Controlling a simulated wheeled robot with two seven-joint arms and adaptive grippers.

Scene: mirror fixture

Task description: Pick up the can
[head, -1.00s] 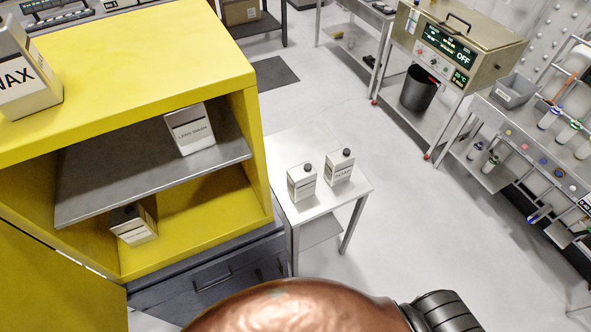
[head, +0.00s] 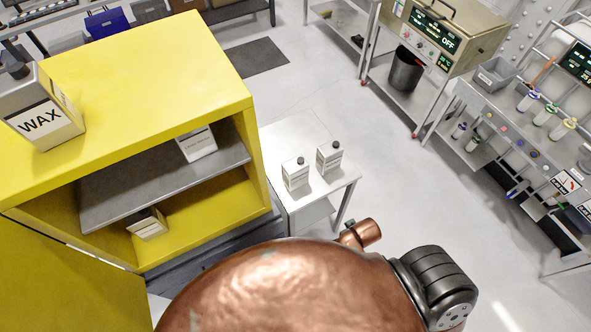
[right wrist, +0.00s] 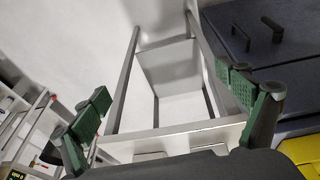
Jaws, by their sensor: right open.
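Several white cans with dark caps are in the head view; which one the task means cannot be told. The can marked WAX (head: 46,118) stands on top of the yellow cabinet. Another can (head: 198,146) stands on its grey shelf, and one (head: 148,224) sits tilted in the picture on the cabinet floor, partly hidden by the shelf. Two cans, a left one (head: 296,177) and a right one (head: 329,158), stand upright on the small white table. In the right wrist view my right gripper (right wrist: 162,88) is open and empty, its green-padded fingers wide apart. My left gripper is not in view.
The yellow cabinet (head: 160,65) has an open front on a dark drawer base (right wrist: 275,45). The white table (head: 295,134) stands right beside it; a metal frame (right wrist: 165,133) shows between my fingers. Clear floor (head: 420,210) lies right of the table. A bench with bottles is far right.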

